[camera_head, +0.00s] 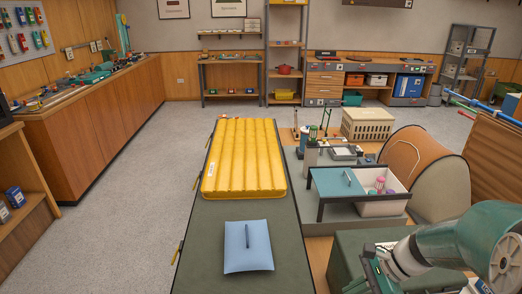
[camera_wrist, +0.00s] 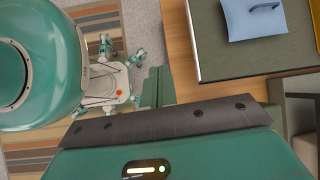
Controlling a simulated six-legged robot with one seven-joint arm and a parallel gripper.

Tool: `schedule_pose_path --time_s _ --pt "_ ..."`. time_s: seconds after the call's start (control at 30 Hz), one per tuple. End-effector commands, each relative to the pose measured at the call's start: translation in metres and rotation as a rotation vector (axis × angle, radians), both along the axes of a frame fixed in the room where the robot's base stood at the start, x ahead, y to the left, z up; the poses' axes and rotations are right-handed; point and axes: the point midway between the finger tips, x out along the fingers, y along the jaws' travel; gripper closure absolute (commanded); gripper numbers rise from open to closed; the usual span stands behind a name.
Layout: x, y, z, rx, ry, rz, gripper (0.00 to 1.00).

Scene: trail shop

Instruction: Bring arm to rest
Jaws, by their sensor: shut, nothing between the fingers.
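My gripper (camera_wrist: 172,122) shows in the wrist view as a dark bolted edge on a green housing across the bottom. It is shut and empty. My folded green and white arm fills the lower right of the head view. The wrist view looks down past a large green arm link onto my own legs and body. No object touches my gripper in either view.
A long dark green bench (camera_head: 215,215) holds a yellow ribbed sleeping pad (camera_head: 243,160) and a light blue panel with a handle (camera_head: 248,247). A bin with colourful items (camera_head: 384,203), an orange tent (camera_head: 412,160) and a beige crate (camera_head: 367,124) stand right. Grey floor (camera_head: 150,170) is clear left.

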Motion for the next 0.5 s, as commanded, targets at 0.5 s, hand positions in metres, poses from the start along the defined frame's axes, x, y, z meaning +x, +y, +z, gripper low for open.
schedule_pose_path --time_s 0.5 --pt "-0.058 0.053 0.101 -0.590 -0.494 0.805 1.00"
